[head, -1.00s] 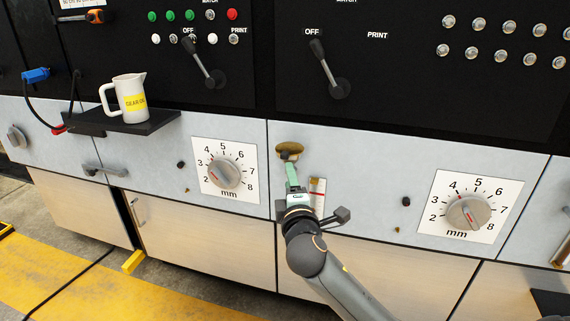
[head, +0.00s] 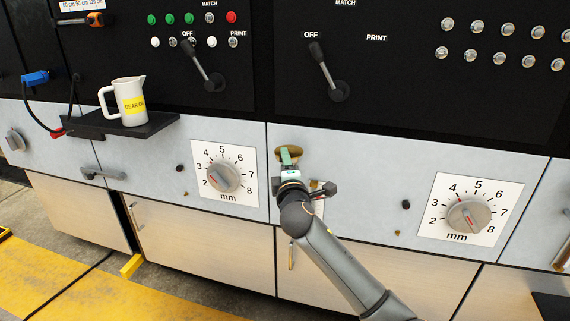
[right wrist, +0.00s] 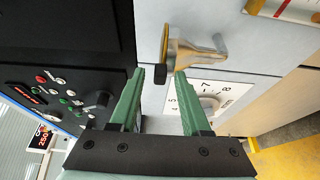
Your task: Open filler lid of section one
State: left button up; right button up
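The brass filler lid (head: 280,155) is on the grey front panel of the section between the two dials, partly hidden behind my right gripper (head: 287,158). In the right wrist view the lid (right wrist: 166,45) is a round yellowish disc seen nearly edge-on, against the end of a brass filler neck (right wrist: 195,52). It looks closed. My right gripper (right wrist: 160,76) has its two green fingers spread, with nothing held between them. The fingertips are close to the lid; I cannot tell whether they touch it. My left gripper is not in view.
A level gauge (head: 318,200) is partly hidden behind my right gripper. Dials (head: 223,177) and (head: 467,214) are on both sides. A white gear oil jug (head: 131,100) stands on a black shelf (head: 155,125) at left. Black lever (head: 328,75) is above.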

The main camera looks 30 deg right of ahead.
grip_shut()
dwell(1.2)
